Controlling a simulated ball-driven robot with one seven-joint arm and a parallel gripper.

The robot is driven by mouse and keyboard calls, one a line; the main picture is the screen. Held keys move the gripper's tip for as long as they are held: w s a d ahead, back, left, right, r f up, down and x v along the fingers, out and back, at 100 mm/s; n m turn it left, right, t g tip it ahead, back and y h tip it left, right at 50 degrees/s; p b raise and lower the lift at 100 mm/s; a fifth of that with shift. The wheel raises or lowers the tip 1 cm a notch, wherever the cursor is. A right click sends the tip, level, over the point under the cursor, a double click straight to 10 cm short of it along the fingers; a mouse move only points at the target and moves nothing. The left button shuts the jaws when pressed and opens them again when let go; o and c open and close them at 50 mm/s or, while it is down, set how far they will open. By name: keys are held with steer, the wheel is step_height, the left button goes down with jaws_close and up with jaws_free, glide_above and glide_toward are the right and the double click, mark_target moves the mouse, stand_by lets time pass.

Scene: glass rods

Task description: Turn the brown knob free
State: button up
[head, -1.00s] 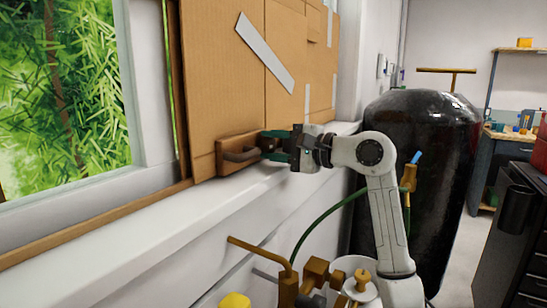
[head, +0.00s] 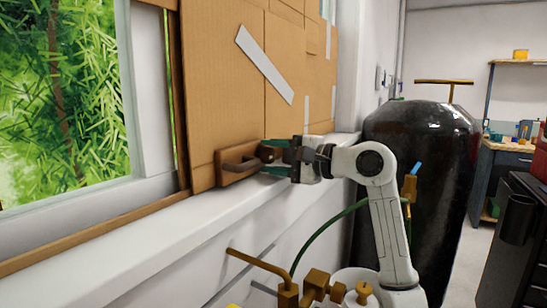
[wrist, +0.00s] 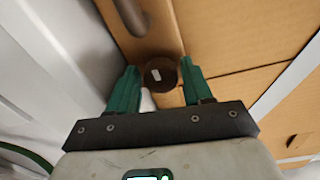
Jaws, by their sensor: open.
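The brown knob (wrist: 160,74) is round, with a small pale mark on its face. It sits on a brown wooden block (head: 228,177) with a curved handle (head: 240,165), low on the cardboard-covered panel. My gripper (wrist: 159,68) is open, with one green finger on each side of the knob in the wrist view. I cannot tell whether either finger touches it. In the head view my gripper (head: 276,156) is at the block's right end, and the knob (head: 267,154) shows partly between the fingers.
The cardboard panel (head: 225,80) stands behind, with pale tape strips. A white sill (head: 150,232) runs below it. A black tank (head: 425,150) stands close to the right of my arm. Brass fittings (head: 315,285) and a green hose (head: 320,222) are below. A window is at left.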

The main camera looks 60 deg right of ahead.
steer(key=s, duration=1)
steer(key=shift+s+a+r, duration=0.3)
steer(key=shift+s, duration=0.05)
steer(key=shift+s, duration=0.1)
